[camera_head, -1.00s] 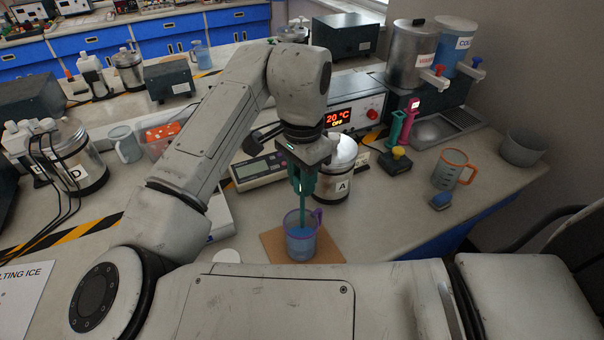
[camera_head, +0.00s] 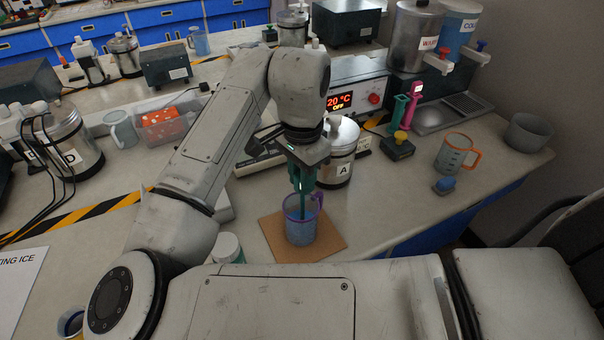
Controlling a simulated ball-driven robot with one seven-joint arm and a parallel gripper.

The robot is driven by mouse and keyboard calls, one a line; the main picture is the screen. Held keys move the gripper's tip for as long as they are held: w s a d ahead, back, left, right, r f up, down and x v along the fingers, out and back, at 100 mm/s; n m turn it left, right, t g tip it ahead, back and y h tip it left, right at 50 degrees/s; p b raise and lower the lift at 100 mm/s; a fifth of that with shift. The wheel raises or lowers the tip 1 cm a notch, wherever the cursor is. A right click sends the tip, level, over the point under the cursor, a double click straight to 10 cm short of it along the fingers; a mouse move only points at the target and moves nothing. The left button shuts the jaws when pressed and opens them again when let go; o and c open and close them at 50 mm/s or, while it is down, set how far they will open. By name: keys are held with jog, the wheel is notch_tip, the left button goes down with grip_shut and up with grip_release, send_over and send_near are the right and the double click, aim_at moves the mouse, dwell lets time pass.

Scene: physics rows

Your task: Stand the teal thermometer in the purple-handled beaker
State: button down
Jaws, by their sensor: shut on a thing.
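The purple-handled beaker (camera_head: 300,231) stands upright on a brown square board (camera_head: 334,247) near the bench's front edge. It has a purple rim and handle and looks bluish inside. My gripper (camera_head: 303,184) points down just above the beaker's mouth. It is shut on the teal thermometer (camera_head: 303,205), whose lower part reaches down inside the beaker, near upright. I cannot tell whether its tip touches the bottom.
Flask A (camera_head: 340,160) stands close behind the beaker. A small lidded jar (camera_head: 228,247) stands left of the board.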

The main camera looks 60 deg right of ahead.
jog(key=c, duration=0.8)
grip_release()
jog(key=shift+c, duration=0.2)
jog(key=shift+r, duration=0.1)
notch_tip(320, 180, up, 11)
jog(key=shift+f, duration=0.2)
jog(key=shift+s, duration=0.1)
dwell(0.4)
